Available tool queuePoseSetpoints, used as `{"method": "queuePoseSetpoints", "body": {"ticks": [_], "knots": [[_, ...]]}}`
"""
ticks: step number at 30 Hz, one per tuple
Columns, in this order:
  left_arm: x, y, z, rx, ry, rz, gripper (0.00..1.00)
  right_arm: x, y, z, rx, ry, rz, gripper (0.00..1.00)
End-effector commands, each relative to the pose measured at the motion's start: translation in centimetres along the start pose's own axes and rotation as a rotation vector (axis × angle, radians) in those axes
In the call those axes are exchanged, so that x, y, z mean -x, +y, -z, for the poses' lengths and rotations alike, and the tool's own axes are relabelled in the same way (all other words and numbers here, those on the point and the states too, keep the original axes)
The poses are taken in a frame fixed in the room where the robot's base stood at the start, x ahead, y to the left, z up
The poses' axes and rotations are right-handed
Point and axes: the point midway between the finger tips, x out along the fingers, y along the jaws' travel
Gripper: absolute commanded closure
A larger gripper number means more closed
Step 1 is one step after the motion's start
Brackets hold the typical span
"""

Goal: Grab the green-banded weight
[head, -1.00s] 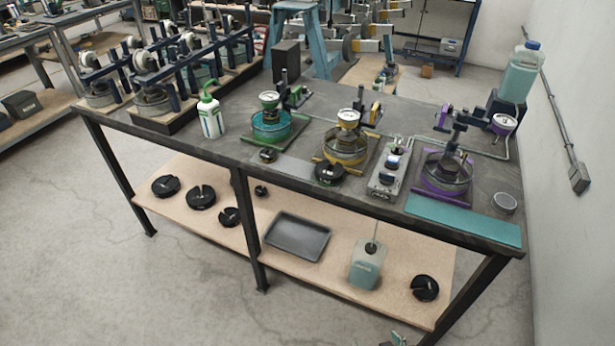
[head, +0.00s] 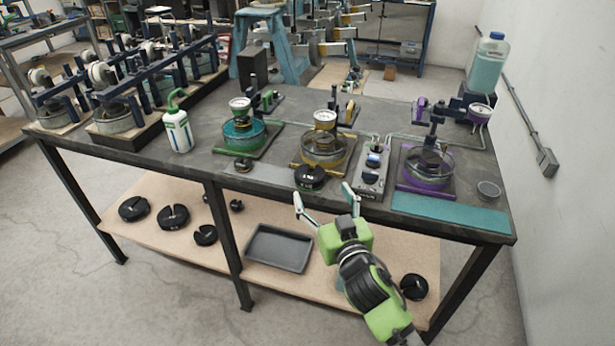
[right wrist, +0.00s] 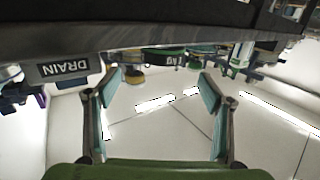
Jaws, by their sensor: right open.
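Two dark weights lie on the near part of the bench: a small one (head: 243,165) in front of the green-ringed station (head: 240,137), and a larger one (head: 310,178) with a white marking in front of the yellow-ringed station. I cannot make out a green band on either in the head view. My right gripper (head: 322,194) is open and empty just off the bench's near edge, nearest the larger weight and apart from it. In the right wrist view the open fingers (right wrist: 161,80) point toward a dark piece with a white mark (right wrist: 168,58). My left gripper is not in view.
The bench (head: 270,185) carries a yellow-ringed station (head: 325,150), a control box (head: 371,170), a purple-ringed station (head: 428,175) and a white-and-green bottle (head: 178,125). Several slotted black weights and a grey tray (head: 278,248) lie on the lower shelf. A teal mat (head: 450,212) lies at the near right.

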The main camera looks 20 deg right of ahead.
Motion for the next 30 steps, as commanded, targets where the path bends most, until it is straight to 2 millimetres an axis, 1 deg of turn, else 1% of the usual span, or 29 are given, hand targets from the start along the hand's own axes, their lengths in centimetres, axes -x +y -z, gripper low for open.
{"method": "queuePoseSetpoints", "body": {"ticks": [1,3,6,14,21,24,30], "knots": [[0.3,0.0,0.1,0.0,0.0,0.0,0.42,-1.1,0.0,0.2,0.001,0.001,0.0,0.26],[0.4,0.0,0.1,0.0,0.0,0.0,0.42,-2.3,0.0,0.2,0.001,0.001,0.0,0.26],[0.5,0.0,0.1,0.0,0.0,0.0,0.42,-3.5,-0.1,0.1,0.001,0.001,0.001,0.26],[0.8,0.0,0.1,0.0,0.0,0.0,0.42,-5.1,-0.1,0.1,0.001,-0.001,0.001,0.26],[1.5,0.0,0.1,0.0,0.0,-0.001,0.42,-8.3,-0.5,0.2,0.0,-0.001,0.0,0.26],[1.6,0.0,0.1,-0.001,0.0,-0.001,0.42,-9.1,-0.5,0.2,0.0,-0.001,0.001,0.26],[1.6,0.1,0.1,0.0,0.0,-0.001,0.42,-9.6,-0.5,0.1,-0.001,-0.001,0.001,0.26]]}}
